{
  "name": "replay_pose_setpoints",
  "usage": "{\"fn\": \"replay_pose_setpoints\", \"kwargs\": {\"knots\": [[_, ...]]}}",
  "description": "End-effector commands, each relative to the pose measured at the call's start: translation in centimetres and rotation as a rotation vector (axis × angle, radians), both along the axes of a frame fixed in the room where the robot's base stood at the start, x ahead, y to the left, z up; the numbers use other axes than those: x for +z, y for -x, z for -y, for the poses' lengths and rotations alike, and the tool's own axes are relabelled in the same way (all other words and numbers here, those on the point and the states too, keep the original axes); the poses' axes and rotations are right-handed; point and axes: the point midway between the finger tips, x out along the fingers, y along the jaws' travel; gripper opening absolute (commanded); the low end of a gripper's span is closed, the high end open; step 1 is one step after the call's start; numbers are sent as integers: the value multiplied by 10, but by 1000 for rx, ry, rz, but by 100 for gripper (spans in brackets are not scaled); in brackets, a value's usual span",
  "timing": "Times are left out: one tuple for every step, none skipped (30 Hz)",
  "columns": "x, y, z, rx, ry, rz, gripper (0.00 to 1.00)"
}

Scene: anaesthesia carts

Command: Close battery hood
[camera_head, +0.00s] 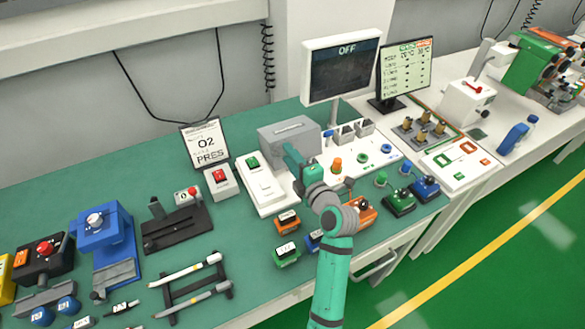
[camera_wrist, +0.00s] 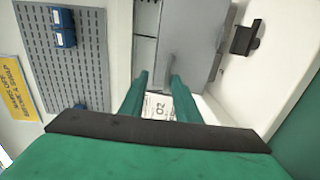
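The grey battery hood (camera_head: 288,131) appears as a box-like cover on the white station, at the middle of the bench in the head view. In the wrist view, a grey panel (camera_wrist: 196,35) with a protruding bar-like handle (camera_wrist: 169,66) lies ahead of my gripper (camera_wrist: 160,80). My two green fingers are apart, with the end of the handle near the gap between their tips. I cannot tell whether they touch it. In the head view my gripper (camera_head: 288,152) is at the front of the hood and partly hides it. The hood's exact angle is unclear.
A monitor reading OFF (camera_head: 344,70) stands behind, right of the hood. A white block with a green button (camera_head: 262,184) is close on the left. An O2 PRES sign (camera_head: 206,145) stands further left. Coloured blocks, such as an orange one (camera_head: 287,221), lie in front.

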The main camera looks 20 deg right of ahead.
Motion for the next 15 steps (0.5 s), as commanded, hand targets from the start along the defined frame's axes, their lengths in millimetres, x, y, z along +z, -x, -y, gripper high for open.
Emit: {"fn": "replay_pose_setpoints", "kwargs": {"knots": [[10,7,-1,-1,3,6,28],[15,11,-2,-2,2,5,28],[21,17,-4,-1,3,6,28],[27,21,-5,-1,3,7,28],[31,24,-6,-1,3,6,28],[38,30,-7,-1,3,7,28],[43,34,-8,-2,3,6,28],[48,38,-9,-2,4,7,28],[55,43,-11,-2,3,6,28],[59,47,-12,-2,4,6,28],[64,51,-13,-2,4,7,28],[66,59,-15,-2,2,3,28],[68,65,-17,-2,2,4,28],[70,71,-18,-2,2,3,28],[74,79,-20,-3,2,4,28]]}}
